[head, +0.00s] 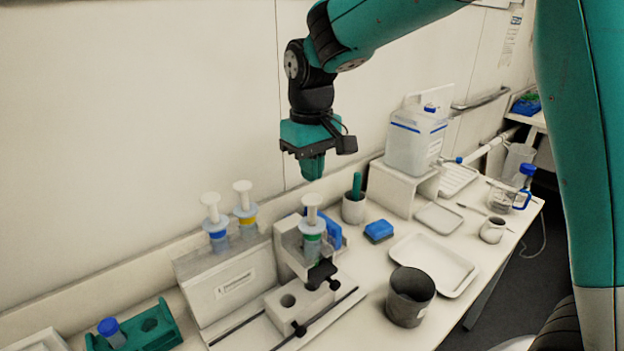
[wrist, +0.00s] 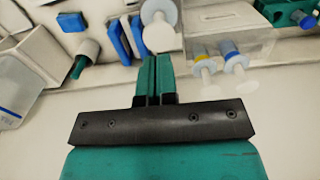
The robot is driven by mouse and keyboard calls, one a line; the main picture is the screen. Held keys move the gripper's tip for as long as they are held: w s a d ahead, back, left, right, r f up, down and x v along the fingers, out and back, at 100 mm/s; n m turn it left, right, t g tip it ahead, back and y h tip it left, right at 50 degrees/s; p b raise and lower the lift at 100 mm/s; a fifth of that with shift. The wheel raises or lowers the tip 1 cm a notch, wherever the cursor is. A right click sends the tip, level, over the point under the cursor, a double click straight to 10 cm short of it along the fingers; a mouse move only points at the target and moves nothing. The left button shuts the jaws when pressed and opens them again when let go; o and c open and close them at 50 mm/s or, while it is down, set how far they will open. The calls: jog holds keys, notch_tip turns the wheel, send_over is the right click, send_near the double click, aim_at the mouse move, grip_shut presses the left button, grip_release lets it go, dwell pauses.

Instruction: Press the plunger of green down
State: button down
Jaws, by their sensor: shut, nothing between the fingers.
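The syringe with the green band (head: 312,237) stands upright in a white holder (head: 290,245) on the bench in the head view. Its white plunger (head: 312,205) stands up out of the barrel. In the wrist view the plunger's round white top (wrist: 160,37) is just beyond my fingertips, and the band is hard to make out. My gripper (head: 313,178) points down above the plunger, with a gap between them in the head view. Its teal fingers (wrist: 154,60) are together with nothing between them.
Two more syringes, one blue-banded (head: 218,235) and one yellow-banded (head: 245,215), stand in a white rack left of the holder. A dark cup (head: 410,297), a white tray (head: 450,262) and a blue sponge-like block (head: 379,231) lie to the right. A wall runs behind the bench.

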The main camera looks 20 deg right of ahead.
aim_at(312, 199)
jog(key=shift+f+p, duration=0.7)
jog(key=shift+f, duration=1.3)
notch_tip(312, 199, down, 5)
jog(key=b, duration=0.3)
jog(key=shift+r, duration=0.25)
